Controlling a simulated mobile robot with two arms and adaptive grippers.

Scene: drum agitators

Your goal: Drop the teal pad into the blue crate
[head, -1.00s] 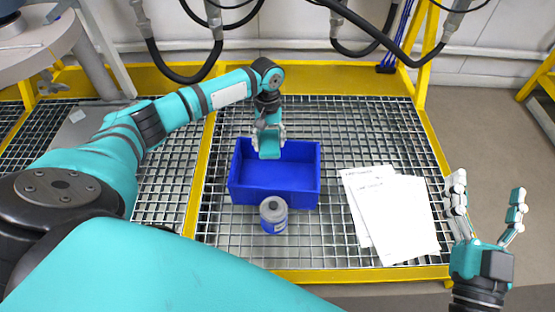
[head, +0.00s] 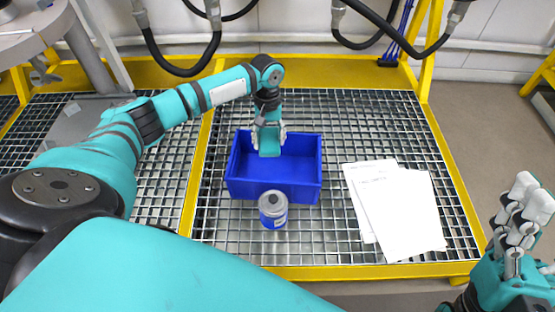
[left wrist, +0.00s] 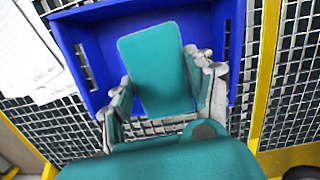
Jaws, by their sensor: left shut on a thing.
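The teal pad (head: 270,143) is a flat slab that hangs over the back part of the blue crate (head: 250,187). My left gripper (head: 268,133) is shut on it. In the left wrist view the pad (left wrist: 155,62) sits between the two fingers (left wrist: 163,92), with the blue crate (left wrist: 84,62) behind it. I cannot tell how far the pad is above the crate floor. The visible part of the crate floor is bare. My right gripper (head: 523,212) is at the right edge, away from the crate; its finger opening is unclear.
A grey can with a blue label (head: 273,210) stands close in front of the crate. White papers (head: 400,210) lie to the right on the metal grating (head: 345,130). A yellow frame (head: 360,271) edges the grating. Black hoses (head: 190,68) hang at the back.

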